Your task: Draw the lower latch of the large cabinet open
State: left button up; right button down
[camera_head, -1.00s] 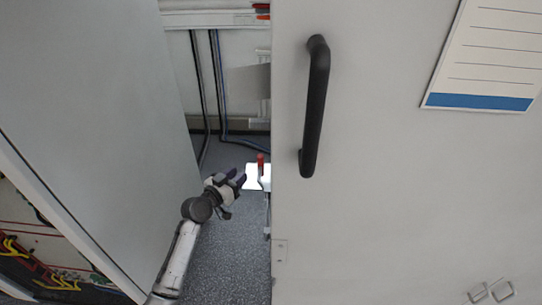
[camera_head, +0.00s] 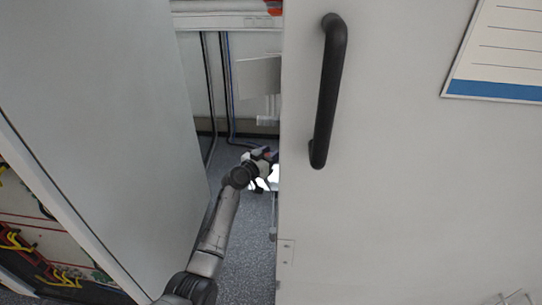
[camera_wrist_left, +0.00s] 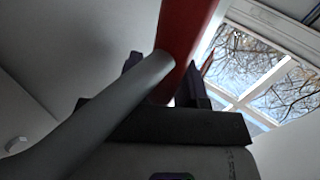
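The lower latch's red handle (camera_head: 268,155) shows only as a small red spot at the door's left edge in the head view, mostly hidden by my left gripper (camera_head: 268,164). In the left wrist view, the red handle (camera_wrist_left: 187,38) comes down from the top, joined to a grey rod (camera_wrist_left: 105,115) that slants to the lower left. The left gripper's dark fingers (camera_wrist_left: 165,78) stand apart on either side of the latch. I cannot tell whether they touch it. The large cabinet's door (camera_head: 400,200) carries a long black handle (camera_head: 328,90).
A grey panel (camera_head: 100,110) stands at left, with red and yellow cables (camera_head: 35,260) below it. My left arm reaches through the gap between panel and door over the grey floor (camera_head: 245,250). A red part (camera_head: 273,8) shows at the door's top edge. The wrist view shows a window (camera_wrist_left: 265,75).

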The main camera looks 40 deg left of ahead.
pick_arm(q)
jog(key=shift+w, duration=0.3)
jog(key=shift+c, duration=0.5)
grip_shut()
